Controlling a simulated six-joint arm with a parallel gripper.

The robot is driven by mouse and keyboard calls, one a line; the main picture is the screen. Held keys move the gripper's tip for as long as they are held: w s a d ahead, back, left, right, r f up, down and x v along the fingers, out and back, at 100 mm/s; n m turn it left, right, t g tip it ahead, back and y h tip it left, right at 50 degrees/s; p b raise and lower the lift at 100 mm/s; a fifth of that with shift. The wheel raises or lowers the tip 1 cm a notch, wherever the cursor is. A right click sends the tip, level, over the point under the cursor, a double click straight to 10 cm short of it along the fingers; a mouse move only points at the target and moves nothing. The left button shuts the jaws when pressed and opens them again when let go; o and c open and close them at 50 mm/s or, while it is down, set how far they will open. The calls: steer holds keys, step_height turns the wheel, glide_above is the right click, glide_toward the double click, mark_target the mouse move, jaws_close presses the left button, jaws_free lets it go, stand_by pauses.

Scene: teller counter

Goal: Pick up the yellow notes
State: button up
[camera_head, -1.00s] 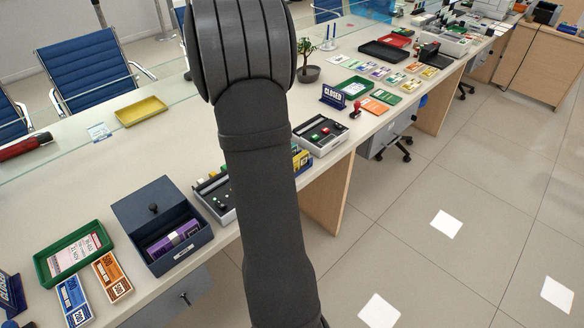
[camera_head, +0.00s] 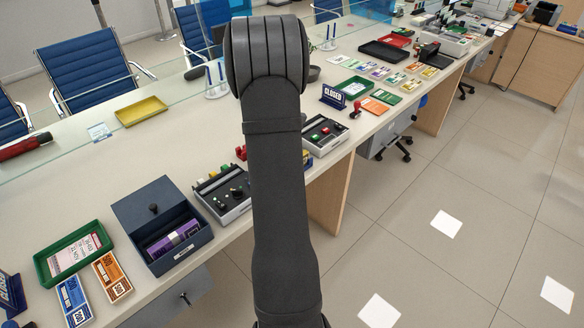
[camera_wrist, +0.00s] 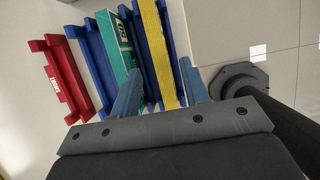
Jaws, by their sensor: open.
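The yellow notes (camera_wrist: 157,48) stand on edge as a bundle in a blue rack (camera_wrist: 90,62) in the wrist view. Green notes (camera_wrist: 116,45) stand in the same rack, just left of them. My gripper (camera_wrist: 160,68) is open, with its blue fingers pointing toward the rack. The left fingertip is near the lower end of the green notes, and the right one is on the right side of the yellow notes. I cannot tell whether the fingers touch anything. In the head view my arm hides most of the rack and the gripper.
A red rack (camera_wrist: 66,82) stands left of the blue one. In the head view, a dark cash box (camera_head: 162,222), a stamp tray (camera_head: 226,192) and another tray (camera_head: 326,134) stand along the counter's front edge. Floor lies beyond that edge.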

steer(key=x, duration=0.5)
steer(key=shift+f, duration=0.1)
jaws_close()
